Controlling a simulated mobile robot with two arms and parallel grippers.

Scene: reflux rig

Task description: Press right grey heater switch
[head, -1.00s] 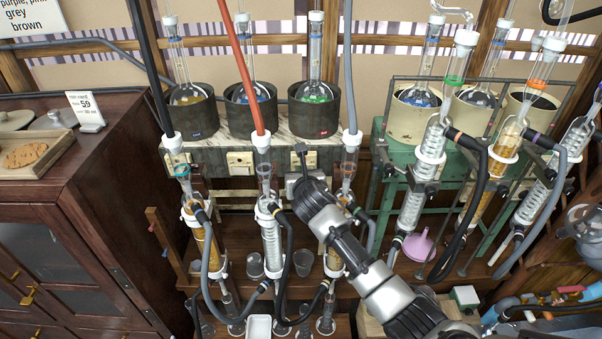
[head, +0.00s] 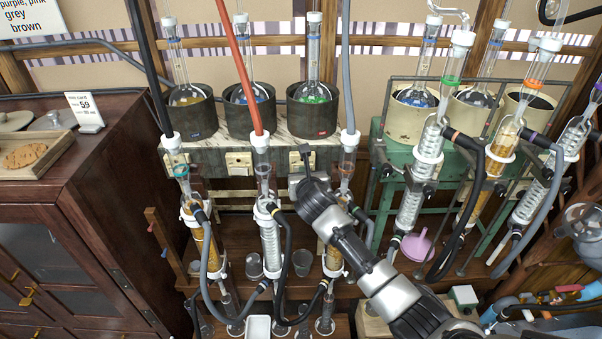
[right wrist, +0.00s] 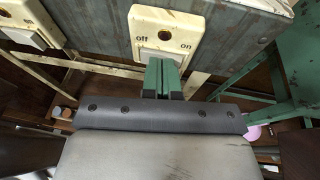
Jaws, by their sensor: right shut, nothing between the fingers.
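The right switch of the grey heater bench shows in the right wrist view as a cream plate (right wrist: 165,30) marked "off" and "on", with a pale rocker (right wrist: 158,56) low on it. My right gripper (right wrist: 162,90) is shut and empty. Its green fingers point at the rocker and overlap its lower edge; I cannot tell whether they touch it. In the head view my right gripper (head: 304,150) is in front of the bench's right end and hides most of that switch. The grey heater (head: 314,118) with a red tag stands above. My left gripper is not in view.
Two more switch plates, the middle one (head: 239,163) and the left one (head: 175,163), sit on the same bench front. Glass condensers (head: 270,235) with hoses hang close beside my right arm. A green stand (head: 379,150) with cream heaters is at the right.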

